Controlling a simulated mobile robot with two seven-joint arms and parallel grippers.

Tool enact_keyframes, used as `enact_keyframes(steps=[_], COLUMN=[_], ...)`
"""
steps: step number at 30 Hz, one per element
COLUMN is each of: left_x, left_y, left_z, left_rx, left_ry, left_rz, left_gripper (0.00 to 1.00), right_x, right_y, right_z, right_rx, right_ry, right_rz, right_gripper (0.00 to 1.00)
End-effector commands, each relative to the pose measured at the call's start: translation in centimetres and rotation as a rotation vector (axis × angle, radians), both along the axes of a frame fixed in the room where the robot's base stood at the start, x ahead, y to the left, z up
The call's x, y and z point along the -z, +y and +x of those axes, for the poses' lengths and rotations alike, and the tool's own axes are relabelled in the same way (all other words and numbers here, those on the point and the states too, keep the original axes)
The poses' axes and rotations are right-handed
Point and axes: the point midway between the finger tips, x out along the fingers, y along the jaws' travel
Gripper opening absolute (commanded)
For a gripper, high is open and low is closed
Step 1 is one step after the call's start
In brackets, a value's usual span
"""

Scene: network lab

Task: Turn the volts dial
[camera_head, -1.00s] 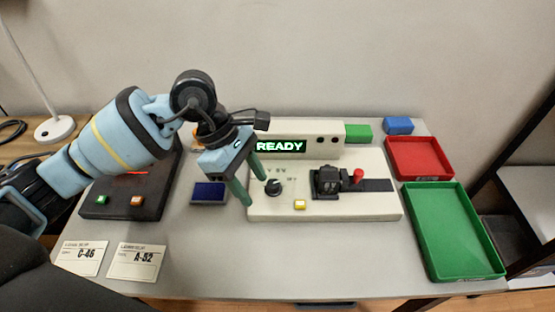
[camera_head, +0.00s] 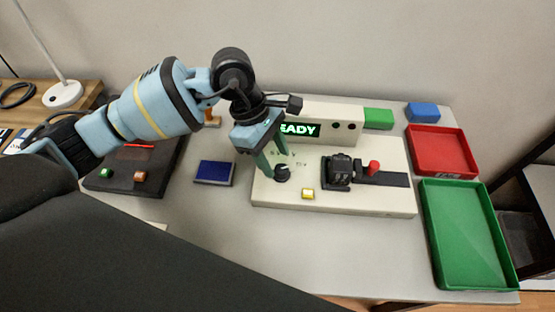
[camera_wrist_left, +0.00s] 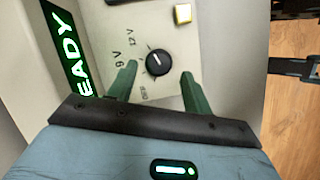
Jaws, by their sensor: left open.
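The volts dial (camera_head: 282,173) is a round black knob with a white pointer line on the cream tester panel (camera_head: 330,202). It also shows in the left wrist view (camera_wrist_left: 158,62), with printed marks such as 9 V and 12 V around it. My left gripper (camera_head: 276,172) is open, its green fingers reaching down at the dial. In the left wrist view the gripper's fingers (camera_wrist_left: 158,82) stand on either side of the dial, with gaps between them and the knob. My right gripper is not in view.
The tester has a lit READY display (camera_head: 300,129), a yellow button (camera_head: 308,194) and a black clamp with a red-knobbed lever (camera_head: 373,167). A dark box (camera_head: 125,180) and a blue block (camera_head: 214,172) lie left. Red (camera_head: 472,172) and green (camera_head: 513,284) trays stand right.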

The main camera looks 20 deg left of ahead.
Motion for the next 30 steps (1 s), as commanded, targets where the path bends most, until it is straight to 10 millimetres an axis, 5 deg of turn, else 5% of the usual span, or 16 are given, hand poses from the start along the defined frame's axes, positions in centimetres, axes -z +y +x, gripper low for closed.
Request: enact_keyframes(steps=[6,16,26,30], left_x=[1.9,2.2,2.2,2.2], left_y=[-0.8,-0.9,-0.9,-0.9], left_z=[-0.1,-0.1,-0.1,-0.1], left_rx=[-0.001,0.0,0.0,-0.003], left_ry=[0.0,-0.001,-0.001,-0.001], left_rz=[-0.001,0.0,0.0,0.0], left_gripper=[0.5,0.5,0.08,0.06], right_x=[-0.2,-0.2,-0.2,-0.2], right_y=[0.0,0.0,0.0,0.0], right_z=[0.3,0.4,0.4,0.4], right_rx=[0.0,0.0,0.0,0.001], right_ry=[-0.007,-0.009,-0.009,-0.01], right_rz=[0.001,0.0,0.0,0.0], right_gripper=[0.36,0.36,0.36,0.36])
